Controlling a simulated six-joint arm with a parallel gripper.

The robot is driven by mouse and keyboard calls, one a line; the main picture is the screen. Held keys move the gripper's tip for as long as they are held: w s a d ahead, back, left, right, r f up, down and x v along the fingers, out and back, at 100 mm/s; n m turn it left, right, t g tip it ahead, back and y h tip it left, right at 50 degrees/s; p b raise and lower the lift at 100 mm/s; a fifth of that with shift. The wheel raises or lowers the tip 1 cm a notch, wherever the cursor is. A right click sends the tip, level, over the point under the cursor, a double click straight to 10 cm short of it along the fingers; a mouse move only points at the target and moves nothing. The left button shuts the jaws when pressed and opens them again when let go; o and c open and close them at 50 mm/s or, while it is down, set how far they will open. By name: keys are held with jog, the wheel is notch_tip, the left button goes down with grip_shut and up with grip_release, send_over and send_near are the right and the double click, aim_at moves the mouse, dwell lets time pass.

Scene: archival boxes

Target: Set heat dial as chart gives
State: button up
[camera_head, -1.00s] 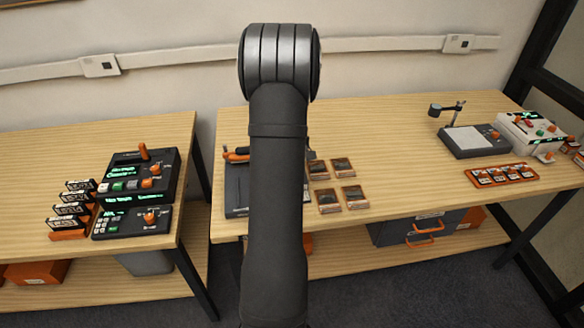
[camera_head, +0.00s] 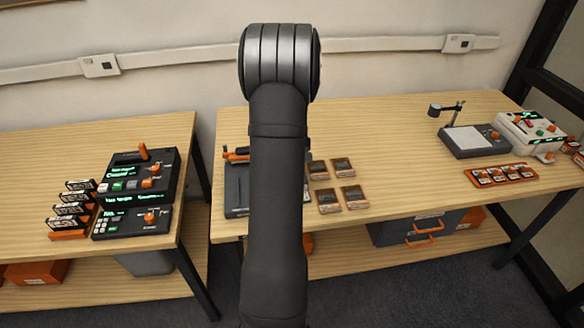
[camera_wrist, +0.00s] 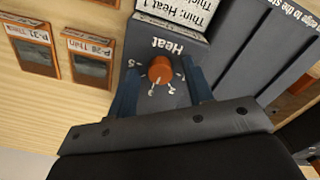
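In the wrist view, the orange heat dial (camera_wrist: 160,69) sits on a dark grey panel under an upside-down "Heat" label, with white scale marks around it. Its exact setting is too small to read. A white chart (camera_wrist: 172,14) beyond it shows "Thin: Heat 1"; the rest is cut off. My gripper (camera_wrist: 162,85) has its two blue fingers on either side of the dial, apart, with a visible gap on each side. In the head view, the dark device (camera_head: 236,195) stands partly behind my arm; the dial and my gripper are hidden there.
Small orange-framed cards (camera_head: 329,201) lie right of the device; two show in the wrist view (camera_wrist: 88,60). A stand with a pad (camera_head: 475,142), a white device (camera_head: 530,130) and an orange tray (camera_head: 502,175) are farther right. Dark consoles (camera_head: 140,175) stand on the left table.

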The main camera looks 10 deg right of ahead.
jog(key=shift+r, duration=0.1)
notch_tip(320, 180, up, 17)
dwell(0.6)
notch_tip(320, 180, down, 17)
jog(key=shift+f, duration=0.1)
dwell(0.7)
jog(key=shift+f, duration=0.25)
jog(key=shift+r+n, duration=0.25)
jog(key=shift+n, duration=0.55)
jog(key=n, duration=0.6)
notch_tip(320, 180, up, 10)
dwell(1.7)
